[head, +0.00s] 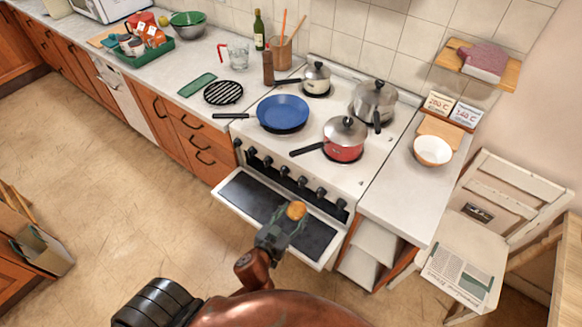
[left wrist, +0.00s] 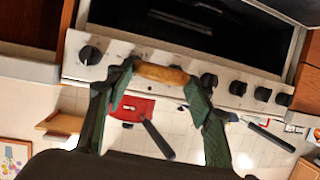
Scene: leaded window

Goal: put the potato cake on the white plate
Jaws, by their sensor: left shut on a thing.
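The potato cake (head: 296,210) is a small golden-brown round held up in my left gripper (head: 287,219). It also shows edge-on in the left wrist view (left wrist: 162,74), between the two green-padded fingers. My left gripper is shut on it, above the lowered oven door (head: 240,192) in front of the stove. I cannot make out a flat white plate. A round white dish (head: 433,150), which looks like a bowl, stands on the counter right of the stove. My right gripper is not in view.
A blue pan (head: 283,114), a red pot (head: 343,139) and steel pots (head: 373,101) stand on the stove. The oven door juts out over the floor. A white chair (head: 478,241) with a newspaper stands at the right. The counter's front right part (head: 405,203) is clear.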

